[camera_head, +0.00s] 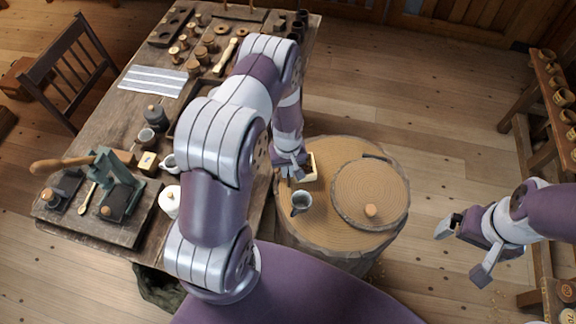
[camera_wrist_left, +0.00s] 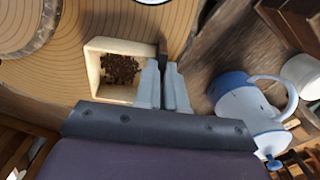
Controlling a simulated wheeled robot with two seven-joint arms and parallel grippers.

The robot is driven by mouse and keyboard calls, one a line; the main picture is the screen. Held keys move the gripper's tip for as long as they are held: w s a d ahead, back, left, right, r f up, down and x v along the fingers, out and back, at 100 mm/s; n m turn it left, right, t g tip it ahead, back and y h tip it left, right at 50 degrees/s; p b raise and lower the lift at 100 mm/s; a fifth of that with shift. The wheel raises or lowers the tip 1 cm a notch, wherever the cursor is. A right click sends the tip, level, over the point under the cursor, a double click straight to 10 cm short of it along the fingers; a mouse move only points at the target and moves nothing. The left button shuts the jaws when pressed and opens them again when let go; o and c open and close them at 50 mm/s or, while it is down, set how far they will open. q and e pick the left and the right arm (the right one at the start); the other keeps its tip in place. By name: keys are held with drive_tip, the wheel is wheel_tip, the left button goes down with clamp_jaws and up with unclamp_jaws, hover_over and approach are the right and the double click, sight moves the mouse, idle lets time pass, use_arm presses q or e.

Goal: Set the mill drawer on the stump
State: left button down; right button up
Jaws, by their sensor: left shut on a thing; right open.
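The mill drawer (camera_head: 312,168) is a small pale wooden box over the back-left part of the stump (camera_head: 325,228). In the left wrist view the drawer (camera_wrist_left: 93,68) is upright, with dark brown grounds inside. My left gripper (camera_head: 291,170) is shut on the drawer at one side; its fingers (camera_wrist_left: 164,72) close together there in the left wrist view. I cannot tell whether the drawer's base touches the stump top. My right gripper (camera_head: 463,250) is open and empty, to the right of the stump, over the floor.
The cluttered workbench (camera_head: 112,250) is at left, with a white-and-blue pot (camera_wrist_left: 238,98) near the gripper.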

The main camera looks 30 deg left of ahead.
use_arm(q)
drive_tip(key=shift+w+f, duration=0.1)
drive_tip(key=shift+f, duration=0.05)
drive_tip(key=c, duration=1.2)
unclamp_jaws()
wheel_tip(320, 180, up, 11)
drive_tip(key=b, duration=0.3)
drive_tip(key=s+d+r+m, duration=0.5)
drive_tip(key=r, duration=0.4)
drive_tip(key=s+m+b, duration=0.1)
drive_tip(key=s, duration=0.1)
drive_tip(key=s+d+t+b, duration=0.1)
drive_tip(key=s, duration=0.1)
drive_tip(key=s+m+b, duration=0.1)
drive_tip(key=s, duration=0.1)
drive_tip(key=shift+s+d+f+m, duration=0.1)
drive_tip(key=shift+d+f+m, duration=0.2)
drive_tip(key=shift+d, duration=0.05)
